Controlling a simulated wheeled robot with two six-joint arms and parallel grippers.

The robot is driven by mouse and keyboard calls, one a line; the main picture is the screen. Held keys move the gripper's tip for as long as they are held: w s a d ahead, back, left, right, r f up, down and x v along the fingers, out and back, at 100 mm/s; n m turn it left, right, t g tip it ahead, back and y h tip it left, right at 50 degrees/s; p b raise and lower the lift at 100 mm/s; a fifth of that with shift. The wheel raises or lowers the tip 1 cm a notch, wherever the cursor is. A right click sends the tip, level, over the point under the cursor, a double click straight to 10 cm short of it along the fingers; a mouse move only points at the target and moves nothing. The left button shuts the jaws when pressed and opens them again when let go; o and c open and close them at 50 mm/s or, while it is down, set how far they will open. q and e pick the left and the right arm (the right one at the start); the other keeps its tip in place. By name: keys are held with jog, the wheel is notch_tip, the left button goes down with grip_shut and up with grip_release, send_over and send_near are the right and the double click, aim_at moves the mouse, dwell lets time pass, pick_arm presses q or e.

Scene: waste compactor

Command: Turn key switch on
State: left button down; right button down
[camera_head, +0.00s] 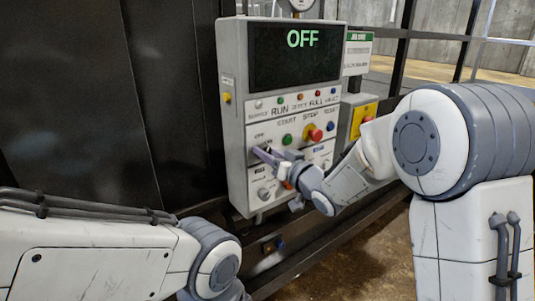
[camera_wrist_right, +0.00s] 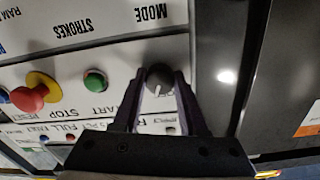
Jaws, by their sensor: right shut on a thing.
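The grey control box (camera_head: 238,120) stands upright in the head view, and its display (camera_head: 300,60) reads OFF in green. In the right wrist view the key switch (camera_wrist_right: 159,76) is a dark round knob with a white pointer line, on the white panel. My right gripper (camera_wrist_right: 160,80) has its two dark fingers around it, shut on its sides. In the head view my right gripper (camera_head: 268,155) reaches the panel's left part, near an OFF label, and hides the switch. My left arm shows at lower left; its gripper is out of view.
A green START button (camera_wrist_right: 95,82) sits beside the switch, then a red STOP mushroom button (camera_wrist_right: 30,95) on yellow. In the head view the STOP button (camera_head: 313,133) is right of my fingers. A yellow-fronted box (camera_head: 362,118) stands right of the panel.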

jog(key=m, duration=0.3)
jog(key=shift+d+m, duration=0.1)
jog(key=shift+m, duration=0.3)
jog(key=shift+m+p, duration=0.7)
jog(key=shift+m, duration=1)
jog(key=shift+c, duration=2.2)
grip_release()
jog(key=b+v, duration=0.3)
jog(key=v, duration=0.7)
jog(key=shift+s+b, duration=0.15)
jog(key=shift+b, duration=0.25)
jog(key=shift+d, duration=0.15)
